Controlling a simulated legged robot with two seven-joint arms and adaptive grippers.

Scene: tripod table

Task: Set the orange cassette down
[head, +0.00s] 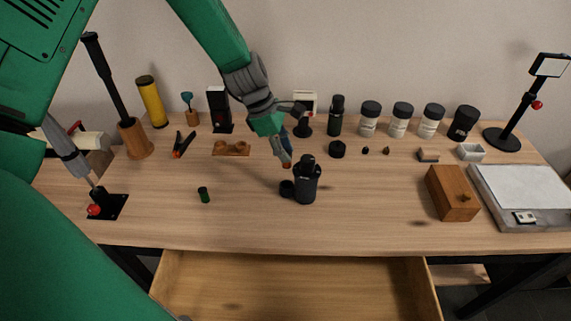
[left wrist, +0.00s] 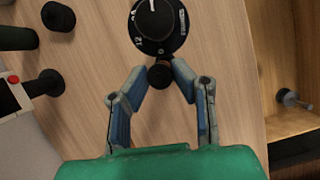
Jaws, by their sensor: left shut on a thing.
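My left gripper (head: 287,158) hangs over the middle of the table, above and just left of a black round device (head: 307,184). Its fingers are closed on a small orange cassette (head: 287,165), mostly hidden by the fingers in the head view. In the left wrist view, the fingertips (left wrist: 160,76) pinch a small cylinder whose dark end shows. It appears in front of the dial device (left wrist: 161,24); whether they touch I cannot tell. My right gripper is in neither view.
A dark green cassette (head: 204,194) stands on clear wood at the left. A small black cap (head: 287,188) sits beside the device. Several bottles, a wooden box (head: 452,193) and a grey scale (head: 526,196) stand right. The drawer (head: 290,285) is open in front.

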